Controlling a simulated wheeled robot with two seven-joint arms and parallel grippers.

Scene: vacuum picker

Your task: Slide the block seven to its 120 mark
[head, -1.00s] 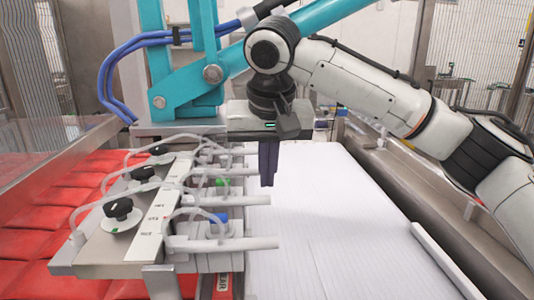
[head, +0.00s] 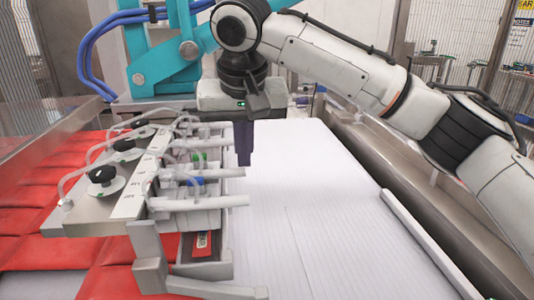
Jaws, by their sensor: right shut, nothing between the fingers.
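The vacuum picker's row of grey blocks (head: 190,220) runs along the right side of its metal plate, with pale rods pointing right over the white belt. A green fitting (head: 199,157) and a blue fitting (head: 190,181) sit among the blocks. A white label strip (head: 134,192) runs beside them, its marks too small to read. I cannot tell which block is number seven. My right gripper (head: 243,162) points down, shut and empty, just right of the blocks above the white belt. It appears apart from the rods. My left gripper is not in view.
Black knobs (head: 102,175) and clear tubes stand on the picker plate. A grey bracket (head: 150,262) sticks out at its front. A teal arm with blue hoses (head: 88,75) rises behind. The white ribbed belt (head: 330,210) is clear; red pads (head: 60,215) lie left.

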